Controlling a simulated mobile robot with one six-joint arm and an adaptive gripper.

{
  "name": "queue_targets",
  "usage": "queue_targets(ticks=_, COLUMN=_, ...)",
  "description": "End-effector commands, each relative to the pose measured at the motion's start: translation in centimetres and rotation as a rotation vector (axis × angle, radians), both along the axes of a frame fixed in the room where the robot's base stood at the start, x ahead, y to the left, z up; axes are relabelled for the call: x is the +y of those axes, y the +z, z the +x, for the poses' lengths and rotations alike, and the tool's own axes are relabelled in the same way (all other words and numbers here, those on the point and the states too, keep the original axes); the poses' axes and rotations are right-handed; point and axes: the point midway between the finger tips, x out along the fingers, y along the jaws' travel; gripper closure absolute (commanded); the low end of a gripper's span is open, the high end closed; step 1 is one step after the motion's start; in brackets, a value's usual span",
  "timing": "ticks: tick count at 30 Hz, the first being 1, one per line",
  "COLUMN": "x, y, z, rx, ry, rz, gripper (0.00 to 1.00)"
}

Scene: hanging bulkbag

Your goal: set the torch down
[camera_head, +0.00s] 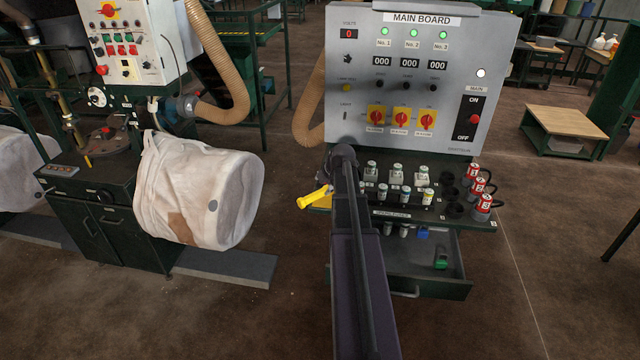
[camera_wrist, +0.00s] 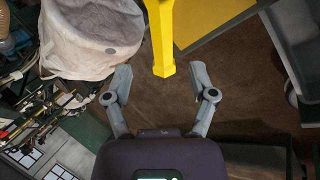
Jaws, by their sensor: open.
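The yellow torch (camera_head: 313,198) is at the left edge of the main board's bench, partly hidden behind my arm in the head view. In the wrist view the torch (camera_wrist: 161,35) runs down from the top edge, its near end between my fingertips. My gripper (camera_wrist: 160,74) is open, with a gap on both sides of the torch. A flat yellow surface (camera_wrist: 222,22) shows beside and behind the torch; I cannot tell whether the torch rests on it. In the head view my arm hides the fingers.
The main board (camera_head: 415,75) stands behind the bench, with sockets, fuses and red plugs (camera_head: 476,184) on its ledge. An open drawer (camera_head: 425,272) is below. A white bulk bag (camera_head: 185,190) hangs at the left, and in the wrist view the bag (camera_wrist: 90,35) is left of my gripper.

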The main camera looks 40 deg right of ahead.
Motion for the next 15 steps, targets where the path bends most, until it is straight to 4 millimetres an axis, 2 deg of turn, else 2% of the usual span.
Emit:
queue_targets(ticks=1, x=0.1, y=0.9, z=-0.4, rx=0.000, ry=-0.001, rz=0.000, gripper=0.27)
queue_targets(ticks=6, x=0.1, y=2.3, z=-1.2, rx=0.000, ry=-0.001, rz=0.000, gripper=0.27)
queue_targets(ticks=15, x=0.2, y=3.7, z=-2.1, rx=0.000, ry=0.001, rz=0.000, gripper=0.27)
